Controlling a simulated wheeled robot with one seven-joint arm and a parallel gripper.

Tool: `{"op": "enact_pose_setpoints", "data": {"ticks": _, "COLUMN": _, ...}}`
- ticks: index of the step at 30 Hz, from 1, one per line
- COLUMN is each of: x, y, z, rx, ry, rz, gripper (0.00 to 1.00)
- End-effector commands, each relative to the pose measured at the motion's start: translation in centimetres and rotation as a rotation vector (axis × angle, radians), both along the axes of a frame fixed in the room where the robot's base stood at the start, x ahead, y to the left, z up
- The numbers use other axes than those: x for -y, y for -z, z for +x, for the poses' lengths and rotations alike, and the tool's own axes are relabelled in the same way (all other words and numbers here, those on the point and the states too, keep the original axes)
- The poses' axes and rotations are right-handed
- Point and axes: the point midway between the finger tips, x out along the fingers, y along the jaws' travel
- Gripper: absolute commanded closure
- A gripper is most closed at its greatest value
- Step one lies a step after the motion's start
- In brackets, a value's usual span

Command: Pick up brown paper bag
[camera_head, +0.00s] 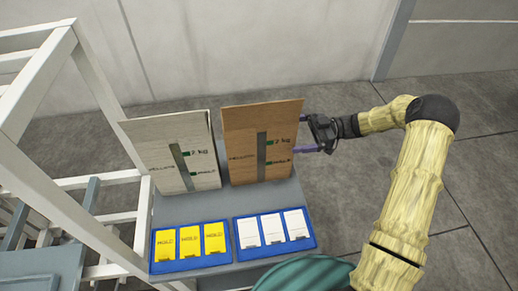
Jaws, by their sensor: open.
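The brown paper bag (243,144) stands upright at the back right of a grey table. It is printed with green marks and text reading 2 kg. My gripper (306,134) is at the bag's right side, pointing left, with its two fingers apart, one above the other in the picture. The fingertips are close to the bag's right edge. I cannot tell whether they touch it or reach around it. Nothing is seen held in the gripper.
A whitish bag (165,150) stands close on the left of the brown one. In front lie a blue tray (155,266) with yellow packs and another blue tray (313,247) with white packs. A white frame (95,80) rises at the left. Floor at the right is clear.

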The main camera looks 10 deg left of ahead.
Motion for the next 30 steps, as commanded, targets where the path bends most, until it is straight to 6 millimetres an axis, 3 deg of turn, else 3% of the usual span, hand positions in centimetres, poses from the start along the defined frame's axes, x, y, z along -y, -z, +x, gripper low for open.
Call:
{"op": "enact_pose_setpoints", "data": {"ticks": 12, "x": -0.7, "y": 0.1, "z": -0.2, "rx": 0.0, "ry": -0.001, "rz": -0.001, "gripper": 0.0}}
{"op": "enact_pose_setpoints", "data": {"ticks": 22, "x": -4.8, "y": 0.6, "z": -1.1, "rx": -0.001, "ry": -0.003, "rz": -0.001, "gripper": 0.0}}
{"op": "enact_pose_setpoints", "data": {"ticks": 30, "x": -5.5, "y": 0.6, "z": -1.3, "rx": 0.0, "ry": 0.0, "rz": -0.001, "gripper": 0.0}}
